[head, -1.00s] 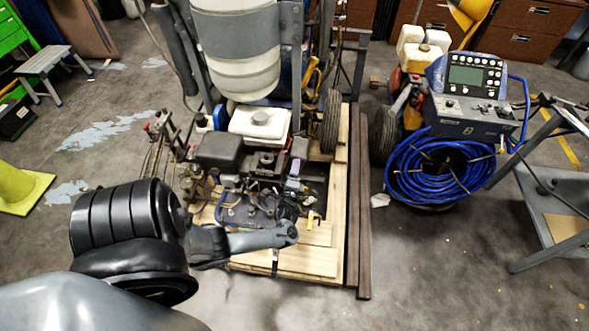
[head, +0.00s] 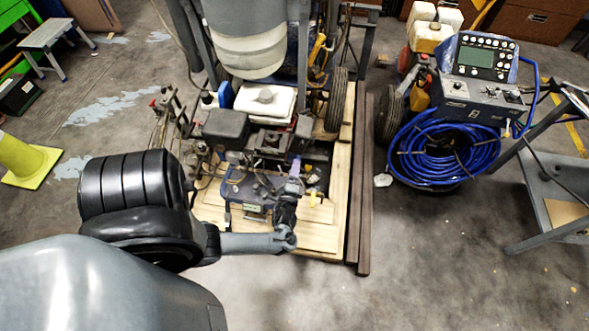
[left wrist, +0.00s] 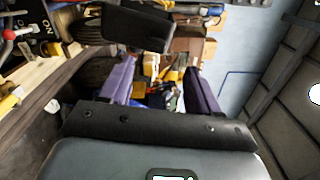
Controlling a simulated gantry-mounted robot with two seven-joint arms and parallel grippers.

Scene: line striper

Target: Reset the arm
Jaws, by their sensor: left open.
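My left gripper (head: 295,168) points away from me over the front of the line striper's engine bed, with purple fingers. In the left wrist view the left gripper (left wrist: 158,76) has its two fingers wide apart with nothing between them. My left arm (head: 250,242) comes in from the lower left and bends up at the wrist. The line striper (head: 222,130) stands on a wooden pallet (head: 318,238). Whether the gripper touches the machine cannot be told. My right gripper is not in view.
A blue hose coil (head: 445,155) lies below a control box (head: 478,100) on the right. A grey metal cart (head: 550,190) stands at the far right. Dark planks (head: 363,200) lie beside the pallet. A yellow cone (head: 25,160) is at the left. The floor in front right is clear.

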